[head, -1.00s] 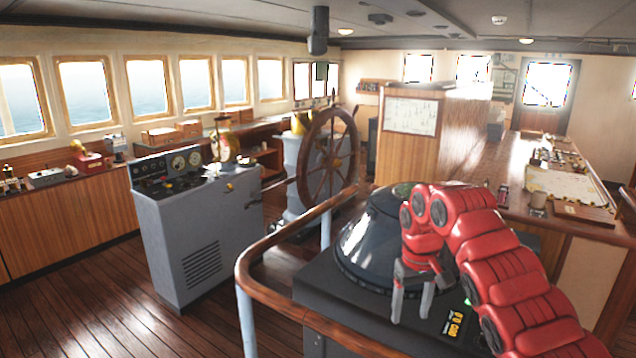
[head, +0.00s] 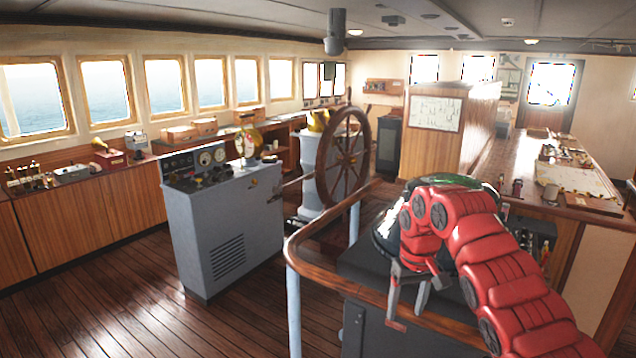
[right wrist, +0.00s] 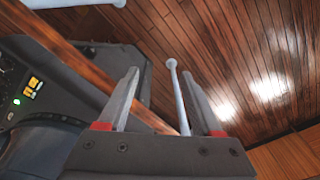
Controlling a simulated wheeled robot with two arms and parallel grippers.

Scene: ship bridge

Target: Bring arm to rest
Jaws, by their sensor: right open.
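My right arm, red and padded, comes in from the lower right of the head view and bends over at its top. Its grey gripper (head: 409,308) hangs down with its fingers apart and nothing between them. In the head view it overlaps the wooden handrail (head: 345,283) and the dark console (head: 368,325). In the right wrist view the two fingers of the right gripper (right wrist: 160,80) stand apart, with a pale rail post (right wrist: 179,95) and floor seen between and beyond them. My left gripper is not in view.
The handrail curves close around the dark domed console. A grey control console (head: 225,225) and the ship's wheel (head: 342,158) stand beyond it. A chart table (head: 520,180) is at the right. Open plank floor (head: 120,295) lies at the left.

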